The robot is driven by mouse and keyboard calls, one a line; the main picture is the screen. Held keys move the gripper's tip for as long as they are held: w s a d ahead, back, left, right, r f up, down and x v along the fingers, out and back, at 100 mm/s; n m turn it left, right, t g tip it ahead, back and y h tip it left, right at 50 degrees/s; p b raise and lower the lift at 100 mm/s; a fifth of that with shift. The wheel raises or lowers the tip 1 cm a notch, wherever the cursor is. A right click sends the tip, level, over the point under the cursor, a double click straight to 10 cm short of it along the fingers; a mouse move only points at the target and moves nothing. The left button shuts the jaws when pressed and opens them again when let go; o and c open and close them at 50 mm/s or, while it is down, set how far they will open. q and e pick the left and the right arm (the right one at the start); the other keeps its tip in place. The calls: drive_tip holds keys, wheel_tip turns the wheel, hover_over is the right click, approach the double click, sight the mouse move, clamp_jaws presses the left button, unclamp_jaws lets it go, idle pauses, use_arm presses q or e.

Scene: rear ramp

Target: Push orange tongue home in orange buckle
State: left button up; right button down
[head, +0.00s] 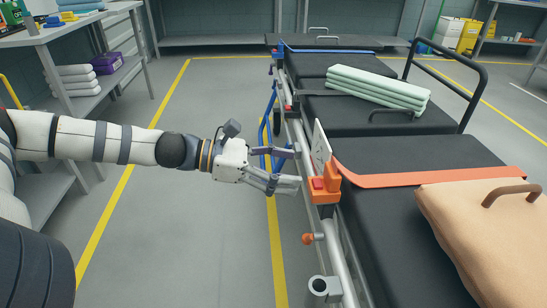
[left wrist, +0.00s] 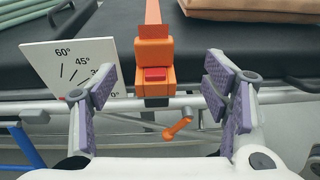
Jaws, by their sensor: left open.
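The orange buckle (head: 323,190) with a red button sits on the near side rail of the stretcher. It also shows in the left wrist view (left wrist: 154,90). The orange tongue (head: 333,172) stands at the buckle's top, on the end of the orange strap (head: 420,178). In the left wrist view the tongue (left wrist: 154,50) is directly above the red button; I cannot tell how deep it sits. My left gripper (head: 297,167) is open and empty, just left of the buckle. In the left wrist view its fingers (left wrist: 158,82) are spread on either side of the buckle, apart from it.
A white angle plate (head: 321,147) stands beside the buckle. An orange-knobbed lever (head: 308,238) is on the rail below. The black stretcher mattress (head: 385,222) carries a tan pillow (head: 490,225) and folded green blankets (head: 375,88).

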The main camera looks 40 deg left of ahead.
use_arm(q)
drive_tip(key=shift+s+a+f, duration=0.15)
drive_tip(key=shift+s+a, duration=0.85)
drive_tip(key=shift+s, duration=0.3)
